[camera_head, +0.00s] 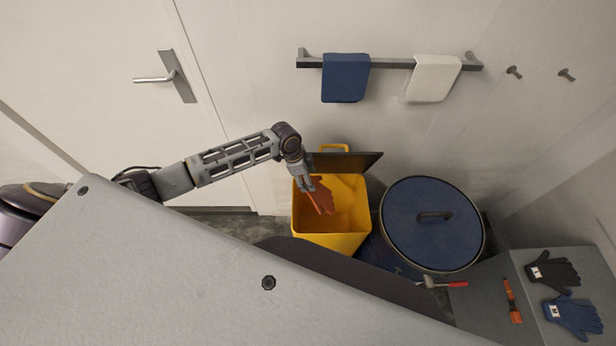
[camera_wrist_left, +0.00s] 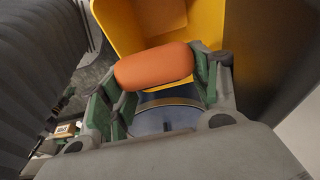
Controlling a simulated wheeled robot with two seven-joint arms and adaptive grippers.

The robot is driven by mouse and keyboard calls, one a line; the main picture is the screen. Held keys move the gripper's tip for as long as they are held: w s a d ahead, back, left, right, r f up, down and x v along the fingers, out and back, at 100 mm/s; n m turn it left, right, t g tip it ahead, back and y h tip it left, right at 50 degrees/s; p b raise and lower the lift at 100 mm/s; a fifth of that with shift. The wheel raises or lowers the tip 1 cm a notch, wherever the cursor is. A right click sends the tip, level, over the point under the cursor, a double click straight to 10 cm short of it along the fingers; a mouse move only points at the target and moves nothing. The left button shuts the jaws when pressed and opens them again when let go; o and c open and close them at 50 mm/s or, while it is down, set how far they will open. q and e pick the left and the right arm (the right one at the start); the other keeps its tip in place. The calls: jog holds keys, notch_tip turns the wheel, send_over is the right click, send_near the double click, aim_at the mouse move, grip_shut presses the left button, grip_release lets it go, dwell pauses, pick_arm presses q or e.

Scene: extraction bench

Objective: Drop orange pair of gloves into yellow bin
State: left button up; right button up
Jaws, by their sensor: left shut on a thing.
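The orange gloves (camera_head: 320,197) hang from my left gripper (camera_head: 304,184) over the open mouth of the yellow bin (camera_head: 331,241) in the head view. In the left wrist view, the gloves show as a rounded orange bulk (camera_wrist_left: 154,65) between the green-padded fingers of my left gripper (camera_wrist_left: 160,88). The gripper is shut on them. The yellow bin (camera_wrist_left: 120,27) lies just beyond in that view. The bin's dark lid (camera_head: 346,162) stands open at the back. My right gripper is in neither view.
A round blue-lidded drum (camera_head: 450,246) stands right of the bin. A grey bench (camera_head: 480,300) at the lower right holds dark gloves (camera_head: 553,271), blue gloves (camera_head: 573,316) and an orange tool (camera_head: 512,300). A rail (camera_head: 390,63) with blue and white towels is on the wall behind.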

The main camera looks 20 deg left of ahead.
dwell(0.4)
pick_arm(q)
jog(key=shift+s+f+b, duration=0.1)
jog(key=shift+f+b, duration=1.55)
jog(key=shift+f, duration=1.35)
notch_tip(320, 180, down, 8)
jog(key=b, duration=0.4)
jog(key=shift+b, duration=0.3)
jog(key=o, duration=1.1)
jog(key=shift+r, duration=0.2)
